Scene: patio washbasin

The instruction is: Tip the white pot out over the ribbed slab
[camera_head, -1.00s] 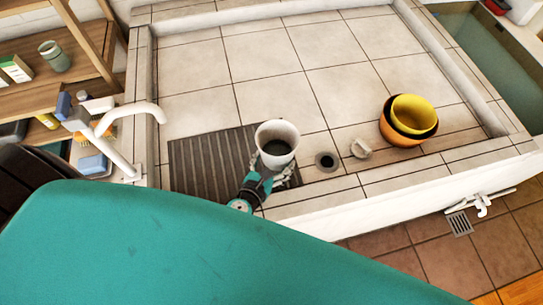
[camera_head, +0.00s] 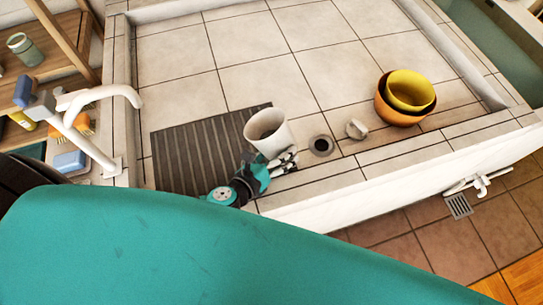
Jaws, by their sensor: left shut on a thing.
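The white pot (camera_head: 270,134) is at the right end of the dark ribbed slab (camera_head: 195,145), which lies in the tiled basin. The pot hides part of the fingers. No spilled contents show on the slab. My right gripper does not show.
A round drain hole (camera_head: 321,146) and a small pale object (camera_head: 357,129) lie right of the pot. A yellow bowl (camera_head: 410,88) sits in an orange bowl (camera_head: 399,116) farther right. A white faucet (camera_head: 85,125) stands at the left. The basin's back is clear.

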